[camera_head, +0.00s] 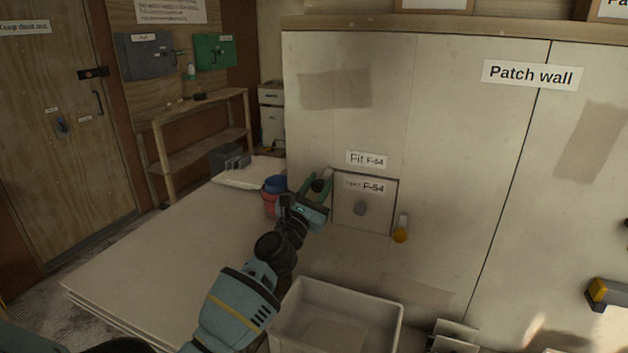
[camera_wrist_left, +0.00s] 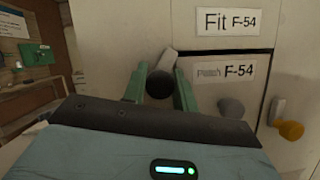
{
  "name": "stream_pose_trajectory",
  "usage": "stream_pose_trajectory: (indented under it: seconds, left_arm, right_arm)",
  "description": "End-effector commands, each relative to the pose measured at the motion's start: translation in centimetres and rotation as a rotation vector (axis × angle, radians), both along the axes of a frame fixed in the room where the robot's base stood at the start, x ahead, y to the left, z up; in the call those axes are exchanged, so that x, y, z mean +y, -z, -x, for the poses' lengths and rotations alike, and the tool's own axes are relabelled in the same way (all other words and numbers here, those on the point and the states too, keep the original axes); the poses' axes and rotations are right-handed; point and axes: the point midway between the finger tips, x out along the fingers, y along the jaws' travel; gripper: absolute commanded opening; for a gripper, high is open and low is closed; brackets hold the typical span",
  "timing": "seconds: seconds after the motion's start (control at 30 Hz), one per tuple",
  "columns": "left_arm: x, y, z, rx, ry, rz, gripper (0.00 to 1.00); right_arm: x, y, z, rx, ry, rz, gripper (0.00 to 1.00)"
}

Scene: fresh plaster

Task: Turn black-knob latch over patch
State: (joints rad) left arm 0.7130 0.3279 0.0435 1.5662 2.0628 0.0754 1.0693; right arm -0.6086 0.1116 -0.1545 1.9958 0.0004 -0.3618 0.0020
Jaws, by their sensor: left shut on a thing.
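The black-knob latch has a round black knob (camera_head: 318,185) at the left of the square patch (camera_head: 378,213) in the wall. My left gripper (camera_head: 320,184) is shut on this knob, which shows between the green fingers in the left wrist view (camera_wrist_left: 159,85). The latch's pale bar (camera_wrist_left: 168,61) tilts up beside the patch's upper left corner. The patch has a grey knob (camera_head: 360,208) and an F-54 label. An orange-knob latch (camera_head: 400,235) sits at its right edge, bar pointing up. My right gripper is not seen.
The patch wall (camera_head: 460,150) rises directly ahead. A white bin (camera_head: 335,290) stands below the patch. A blue-and-red container (camera_head: 272,195) stands on the pale table (camera_head: 170,240) close to my left gripper. A yellow-and-dark object (camera_head: 605,293) is at the right edge.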

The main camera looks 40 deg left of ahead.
Motion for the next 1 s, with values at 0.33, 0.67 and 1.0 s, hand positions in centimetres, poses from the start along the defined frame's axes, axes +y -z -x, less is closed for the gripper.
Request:
stream_pose_trajectory:
  seconds: [0.33,0.67,1.0]
  left_arm:
    - [0.0,-0.5,0.0,0.073,-0.001,-0.324,0.05]
    - [0.0,-0.5,0.0,0.145,-0.001,-0.625,0.05]
    - [0.0,-0.3,0.0,0.208,0.000,-0.879,0.05]
  right_arm:
    - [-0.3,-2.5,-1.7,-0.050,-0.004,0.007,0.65]
    - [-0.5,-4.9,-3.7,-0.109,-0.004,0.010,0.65]
    - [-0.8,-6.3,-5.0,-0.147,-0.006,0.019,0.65]
